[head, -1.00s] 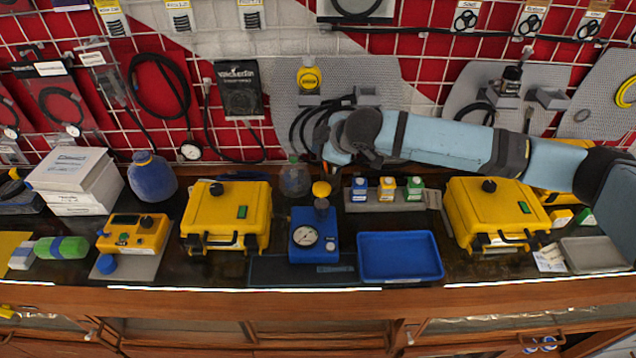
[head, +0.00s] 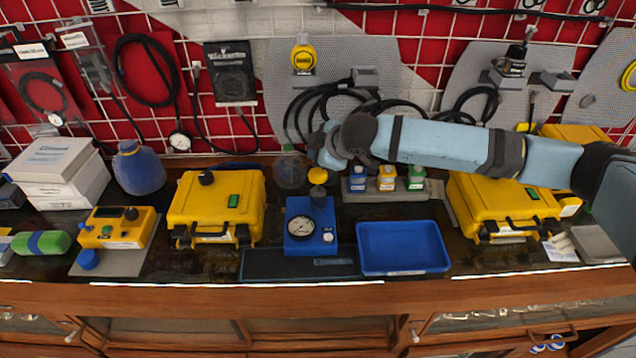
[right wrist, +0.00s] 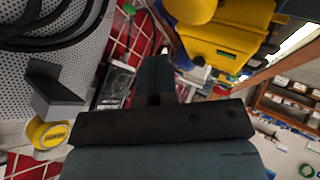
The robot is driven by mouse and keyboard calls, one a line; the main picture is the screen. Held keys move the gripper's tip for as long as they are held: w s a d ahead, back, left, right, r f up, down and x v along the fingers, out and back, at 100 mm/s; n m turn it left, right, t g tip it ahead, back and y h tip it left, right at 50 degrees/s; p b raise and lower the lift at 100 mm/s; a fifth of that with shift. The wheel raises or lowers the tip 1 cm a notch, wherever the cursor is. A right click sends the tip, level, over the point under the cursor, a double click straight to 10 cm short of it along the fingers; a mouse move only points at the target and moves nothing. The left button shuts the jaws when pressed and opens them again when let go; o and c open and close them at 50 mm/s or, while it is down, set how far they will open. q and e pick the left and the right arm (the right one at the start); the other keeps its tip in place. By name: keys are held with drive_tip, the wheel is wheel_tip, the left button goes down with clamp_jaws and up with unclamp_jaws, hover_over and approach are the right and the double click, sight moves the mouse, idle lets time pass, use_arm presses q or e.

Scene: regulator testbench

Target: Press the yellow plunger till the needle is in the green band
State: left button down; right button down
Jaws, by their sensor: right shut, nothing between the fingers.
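The blue regulator block (head: 298,247) stands on the bench at the centre of the head view, with a round white gauge (head: 301,228) on its front. The needle and green band are too small to read. The yellow plunger (head: 318,176) tops a dark stem on the block. It also shows large at the top of the right wrist view (right wrist: 192,8). My right gripper (head: 324,163) is shut and empty, close above the plunger; I cannot tell whether it touches. Its closed fingers also show in the right wrist view (right wrist: 155,72). My left gripper is not in view.
A blue tray (head: 402,272) lies right of the block, and a yellow case (head: 217,208) stands left. Small bottles (head: 387,178) stand in a rack behind the tray. A clear round flask (head: 290,170) is behind the block. Cables hang on the grid wall behind.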

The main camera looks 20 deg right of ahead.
sight(318, 176)
wheel_tip(318, 176, down, 2)
idle(0.8)
idle(0.7)
idle(0.5)
drive_tip(key=shift+f, duration=0.15)
drive_tip(key=shift+f, duration=0.25)
idle(0.4)
